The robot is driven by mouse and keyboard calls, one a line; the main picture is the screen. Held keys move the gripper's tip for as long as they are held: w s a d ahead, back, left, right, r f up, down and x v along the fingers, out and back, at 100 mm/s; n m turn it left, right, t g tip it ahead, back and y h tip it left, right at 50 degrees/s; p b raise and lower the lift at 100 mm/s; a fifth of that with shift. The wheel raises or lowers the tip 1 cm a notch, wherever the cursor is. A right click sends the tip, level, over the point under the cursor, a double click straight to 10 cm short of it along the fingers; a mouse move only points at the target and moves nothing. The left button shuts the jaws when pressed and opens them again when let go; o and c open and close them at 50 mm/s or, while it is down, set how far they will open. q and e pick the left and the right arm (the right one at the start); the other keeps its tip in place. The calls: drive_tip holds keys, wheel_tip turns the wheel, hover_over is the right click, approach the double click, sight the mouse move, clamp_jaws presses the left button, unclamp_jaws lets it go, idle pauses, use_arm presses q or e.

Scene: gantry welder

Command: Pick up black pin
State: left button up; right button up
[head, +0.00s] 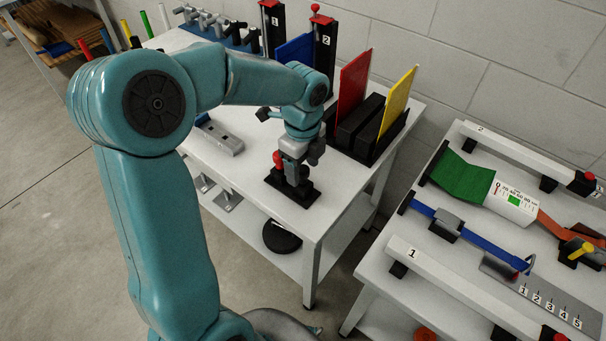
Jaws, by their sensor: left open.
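My left gripper (294,168) is over the near right corner of the white table (235,175), pointing down. Its jaws are open, just above a small stand with a black base (291,190). A red part shows at the left side of the jaws. I cannot make out the black pin for certain; the gripper and wrist cover the top of the stand. My right gripper is out of view.
Black posts marked 1 (272,28) and 2 (324,42) stand at the back. Red (353,85) and yellow (398,100) plates stand upright in a black holder to the right. A grey block (220,138) lies left. A second table (375,270) stands right, across a gap.

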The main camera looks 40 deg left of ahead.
sight(303, 181)
use_arm(q)
wheel_tip(303, 181, down, 3)
drive_tip(key=shift+a+f, duration=0.1)
drive_tip(key=shift+f, duration=0.1)
drive_tip(key=shift+w, duration=0.1)
drive_tip(key=c, duration=1.1)
drive_tip(key=shift+c, duration=0.2)
